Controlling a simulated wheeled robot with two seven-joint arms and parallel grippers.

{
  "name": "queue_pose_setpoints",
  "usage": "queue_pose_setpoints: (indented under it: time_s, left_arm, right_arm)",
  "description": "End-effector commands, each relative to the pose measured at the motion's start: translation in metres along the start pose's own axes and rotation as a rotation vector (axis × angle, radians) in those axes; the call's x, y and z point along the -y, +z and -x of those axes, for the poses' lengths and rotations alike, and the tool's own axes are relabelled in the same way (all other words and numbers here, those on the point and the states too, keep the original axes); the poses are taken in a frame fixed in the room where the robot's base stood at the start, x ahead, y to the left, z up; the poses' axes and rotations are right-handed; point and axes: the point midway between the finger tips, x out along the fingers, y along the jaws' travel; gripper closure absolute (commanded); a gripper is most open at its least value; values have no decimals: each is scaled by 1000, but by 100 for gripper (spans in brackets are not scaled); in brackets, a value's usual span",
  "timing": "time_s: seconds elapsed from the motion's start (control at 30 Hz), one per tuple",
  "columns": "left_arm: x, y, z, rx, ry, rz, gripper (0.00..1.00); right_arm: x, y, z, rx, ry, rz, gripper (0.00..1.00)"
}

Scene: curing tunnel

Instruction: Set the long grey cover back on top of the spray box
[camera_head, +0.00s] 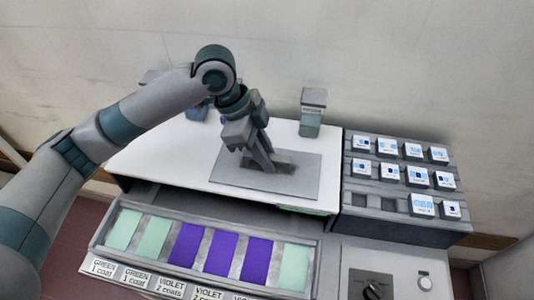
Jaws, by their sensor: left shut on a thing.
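The long grey cover (310,180) looks like the flat grey panel lying on the white top of the spray box (190,168). A darker raised piece, seemingly its handle, is near the panel's middle. My left gripper (264,160) points down over the panel and is shut on this raised piece. The fingers hide part of it. Whether the panel rests fully on the white top is hard to tell. My right gripper is not in view.
A labelled greenish bottle (312,115) stands at the back edge. A rack of labelled blocks (402,175) is at the right, above a knob panel (385,278). A tray of green and violet plates (205,250) lies in front. A wall closes the back.

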Motion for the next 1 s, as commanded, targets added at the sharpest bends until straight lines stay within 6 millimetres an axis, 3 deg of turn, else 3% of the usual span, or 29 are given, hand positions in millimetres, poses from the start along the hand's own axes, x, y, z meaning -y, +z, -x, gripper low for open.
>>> queue_pose_setpoints:
  time_s: [0.87, 0.9, 0.97, 1.0]
  left_arm:
    - [0, 2, -5, -1, -1, 0, 100]
    - [0, 2, -5, -1, -1, -1, 76]
    - [0, 2, -5, -1, -1, -1, 62]
    - [0, 2, -5, -1, -1, -1, 61]
  right_arm:
    - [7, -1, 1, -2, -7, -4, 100]
    - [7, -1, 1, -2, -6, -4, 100]
    - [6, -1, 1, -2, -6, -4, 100]
    - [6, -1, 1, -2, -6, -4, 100]
